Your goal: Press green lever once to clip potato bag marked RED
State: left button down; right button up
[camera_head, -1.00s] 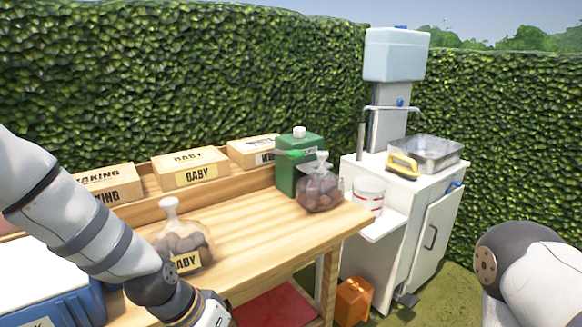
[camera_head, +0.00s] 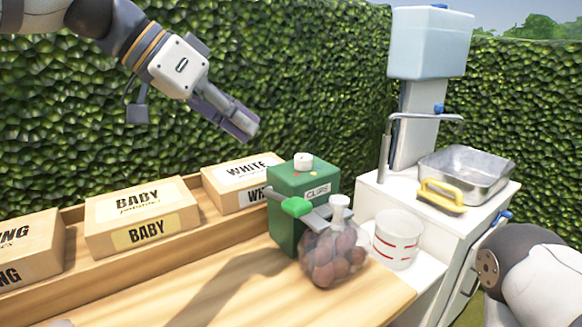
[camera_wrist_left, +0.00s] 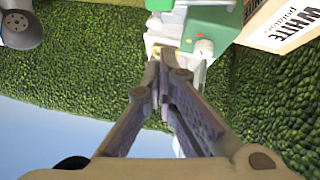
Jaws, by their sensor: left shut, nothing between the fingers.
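The green clip machine (camera_head: 287,185), labelled CLIPS, stands at the right end of the wooden table. Its green lever (camera_head: 296,207) sticks out at the front left. A clear bag of reddish potatoes (camera_head: 332,256) sits in front of the machine, its pale neck up against the machine's arm; I see no RED mark on it. My left gripper (camera_head: 247,131) is shut and empty, raised above and left of the machine, apart from the lever. In the left wrist view the shut fingers (camera_wrist_left: 160,95) point towards the machine (camera_wrist_left: 205,30). My right gripper is out of view.
Boxes marked BABY (camera_head: 143,215) and WHITE (camera_head: 240,180) line the table's back edge. A white bucket (camera_head: 397,240) and a sink unit with a metal basin (camera_head: 465,172) stand right of the machine. The tabletop (camera_head: 200,290) left of the bag is clear.

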pick_arm(q)
jog(key=s, duration=0.1)
send_over(290, 203)
jog(key=f, duration=0.7)
jog(key=shift+w+a+f+b, duration=0.1)
jog(key=shift+w+f+b, duration=0.05)
jog(key=shift+w+b, duration=0.2)
jog(key=shift+s+f, duration=0.15)
jog(key=shift+f, duration=0.4)
jog(key=shift+s+f, duration=0.15)
jog(key=shift+f, duration=0.35)
jog(key=shift+s+f, duration=0.1)
jog(key=shift+f, duration=0.5)
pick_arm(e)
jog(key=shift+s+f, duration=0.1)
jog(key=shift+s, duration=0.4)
